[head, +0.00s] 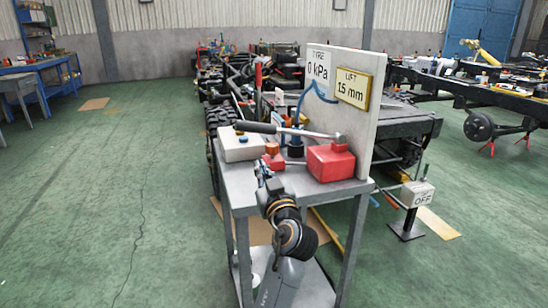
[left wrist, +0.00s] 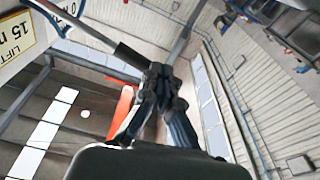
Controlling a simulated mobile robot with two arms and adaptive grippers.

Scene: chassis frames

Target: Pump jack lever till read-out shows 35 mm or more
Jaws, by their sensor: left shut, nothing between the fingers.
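The jack lever (head: 300,132) is a pale rod with a dark grip at its left end, lying nearly level above the cart top. It rises slightly toward its grip. The lift read-out (head: 353,88) is a yellow-framed plate on the upright panel and shows 15 mm. My left gripper (head: 262,170) is shut and empty, below the dark grip at the cart's front edge. In the left wrist view the closed fingers (left wrist: 160,80) stand close to the end of the lever (left wrist: 95,38); I cannot tell whether they touch. My right gripper is not in view.
On the grey cart (head: 300,190) stand a red box (head: 330,163) and a white box (head: 238,148). The panel (head: 375,115) also carries a tyre read-out (head: 318,66) showing 0 kPa. A box marked OFF (head: 416,194) stands right.

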